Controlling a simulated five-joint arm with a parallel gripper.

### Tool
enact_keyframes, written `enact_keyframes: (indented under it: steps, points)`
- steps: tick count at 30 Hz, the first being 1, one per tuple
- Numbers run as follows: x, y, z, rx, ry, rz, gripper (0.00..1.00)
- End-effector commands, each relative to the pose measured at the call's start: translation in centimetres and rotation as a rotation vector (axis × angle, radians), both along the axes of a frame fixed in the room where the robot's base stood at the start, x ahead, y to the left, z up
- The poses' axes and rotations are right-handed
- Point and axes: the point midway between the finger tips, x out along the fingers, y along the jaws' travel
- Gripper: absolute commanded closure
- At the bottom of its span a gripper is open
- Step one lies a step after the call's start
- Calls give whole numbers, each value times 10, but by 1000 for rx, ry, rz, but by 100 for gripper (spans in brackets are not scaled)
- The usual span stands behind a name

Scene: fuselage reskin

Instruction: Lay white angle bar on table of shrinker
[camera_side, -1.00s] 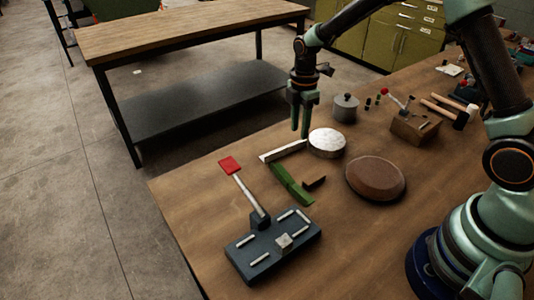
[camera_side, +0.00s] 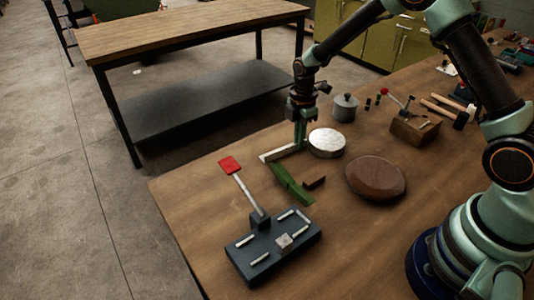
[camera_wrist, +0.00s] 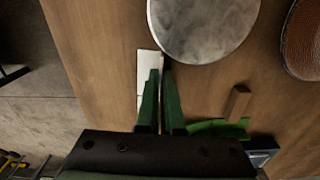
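The white angle bar (camera_side: 279,153) lies on the wooden bench, left of a round metal disc. In the wrist view the bar (camera_wrist: 145,65) runs up from between and beside my fingertips. My gripper (camera_side: 300,142) points down at the bar's right end, with its green fingers low by the bench. In the wrist view the fingers (camera_wrist: 161,85) are a small gap apart and straddle the bar's upright edge; contact is unclear. The shrinker (camera_side: 272,245) is a dark blue-grey base with small pale bars, a block and a red-tipped lever, at the bench's near left.
A green angle piece (camera_side: 291,184) and a small brown block (camera_side: 315,182) lie between bar and shrinker. The silver disc (camera_side: 327,142) is close right of my gripper. A brown leather pad (camera_side: 375,178) and a wooden block (camera_side: 414,129) lie further right.

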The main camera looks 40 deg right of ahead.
Motion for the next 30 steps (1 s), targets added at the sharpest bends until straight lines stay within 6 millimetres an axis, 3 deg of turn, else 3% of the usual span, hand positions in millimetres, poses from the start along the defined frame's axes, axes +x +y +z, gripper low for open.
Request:
enact_keyframes:
  steps: [8,14,20,30]
  points:
    - [0,0,5,0,-1,0,100]
    - [1,0,26,0,-3,0,100]
    - [1,0,66,-1,-7,0,100]
    - [1,0,154,-1,-6,0,100]
